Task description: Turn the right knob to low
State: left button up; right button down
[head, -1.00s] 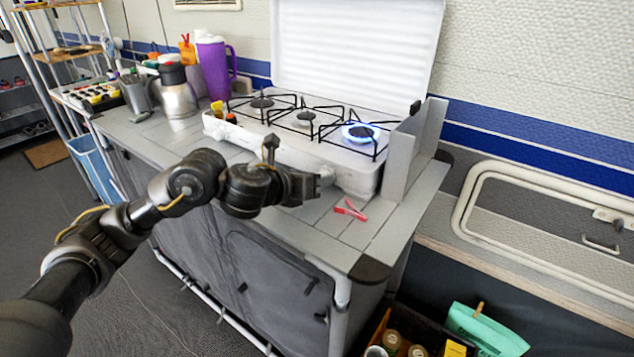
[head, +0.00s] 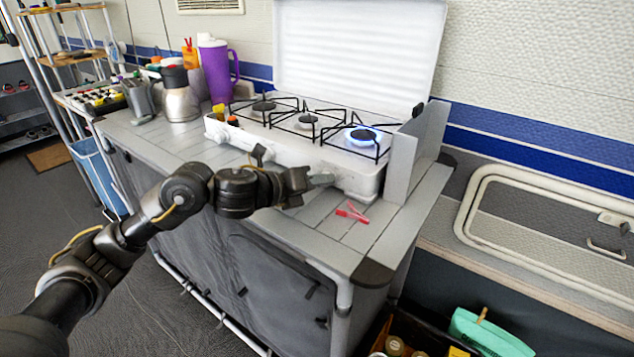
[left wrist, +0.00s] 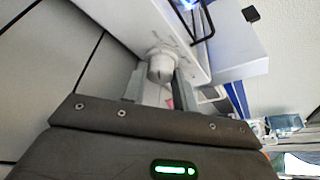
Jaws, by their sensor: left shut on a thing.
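The white camping stove (head: 290,148) stands on the grey counter with its lid up. Its right burner (head: 362,136) burns with a blue flame. In the left wrist view, the right knob (left wrist: 161,66) is a white round knob on the stove's front face. My left gripper (head: 322,181) is at the right end of the stove front. In the left wrist view its two fingers (left wrist: 159,86) reach up to either side of the knob, shut on it. In the head view the arm and gripper hide the knob. My right gripper is not in view.
A red clip (head: 352,214) lies on the counter just right of my gripper. A purple jug (head: 217,72) and a steel jug (head: 179,97) stand at the left of the stove. A grey side panel (head: 404,150) borders the stove's right end.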

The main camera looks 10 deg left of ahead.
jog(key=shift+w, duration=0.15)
pick_arm(q)
jog(key=o, duration=1)
jog(key=shift+c, duration=0.2)
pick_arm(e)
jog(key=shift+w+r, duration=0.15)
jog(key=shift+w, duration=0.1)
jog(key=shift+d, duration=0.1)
pick_arm(q)
jog(key=p+v, duration=0.1)
jog(key=v, duration=0.9)
jog(key=shift+s+a+r, duration=0.1)
jog(key=shift+s+a, duration=0.2)
jog(key=shift+s, duration=0.05)
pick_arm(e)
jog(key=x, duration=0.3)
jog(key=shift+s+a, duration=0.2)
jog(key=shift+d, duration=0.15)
